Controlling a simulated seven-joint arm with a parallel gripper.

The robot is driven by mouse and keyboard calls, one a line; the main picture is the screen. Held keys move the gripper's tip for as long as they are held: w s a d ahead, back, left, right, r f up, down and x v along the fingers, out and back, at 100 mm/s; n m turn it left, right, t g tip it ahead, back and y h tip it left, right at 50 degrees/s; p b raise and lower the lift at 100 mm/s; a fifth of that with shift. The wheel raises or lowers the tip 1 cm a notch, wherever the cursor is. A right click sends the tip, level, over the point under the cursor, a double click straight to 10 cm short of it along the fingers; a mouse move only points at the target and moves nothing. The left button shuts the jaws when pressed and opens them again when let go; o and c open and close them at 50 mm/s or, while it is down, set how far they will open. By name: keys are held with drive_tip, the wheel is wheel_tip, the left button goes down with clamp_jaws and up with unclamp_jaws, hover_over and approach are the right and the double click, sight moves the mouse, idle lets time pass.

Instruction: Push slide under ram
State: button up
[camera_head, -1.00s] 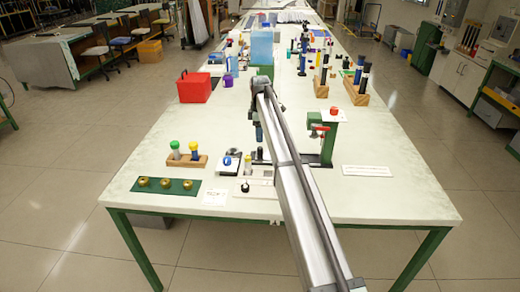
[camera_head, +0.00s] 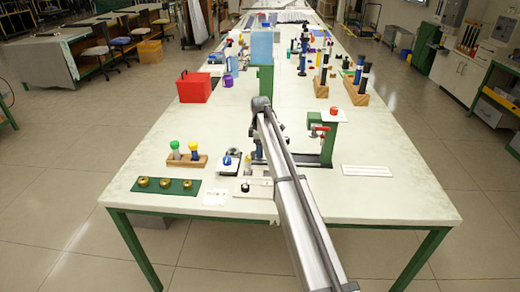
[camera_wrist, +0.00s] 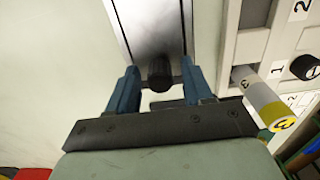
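In the head view the green press (camera_head: 328,140) with a red top knob (camera_head: 334,111) stands right of my arm; its ram is not clearly visible. In the wrist view a grey metal slide (camera_wrist: 152,22) with dark edges runs away at the top, and its black knob (camera_wrist: 160,76) points toward my gripper. My gripper (camera_wrist: 160,82) has its two blue fingers apart, one on each side of the knob, with small gaps visible. In the head view my gripper (camera_head: 258,151) is low over the table, partly hidden by my arm.
A white fixture (camera_head: 262,190) sits close to my gripper; a yellow-tipped grey rod (camera_wrist: 265,103) stands just right of the fingers in the wrist view. A wooden block with two rods (camera_head: 187,160) and a green mat with brass rings (camera_head: 166,188) lie left. A white strip plate (camera_head: 366,171) lies right.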

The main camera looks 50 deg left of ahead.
clamp_jaws()
idle(0.4)
drive_tip(key=shift+w+d, duration=1.4)
drive_tip(key=shift+o, duration=0.4)
unclamp_jaws()
drive_tip(key=shift+r, duration=0.1)
wheel_tip(320, 180, up, 14)
drive_tip(key=shift+f, duration=0.2)
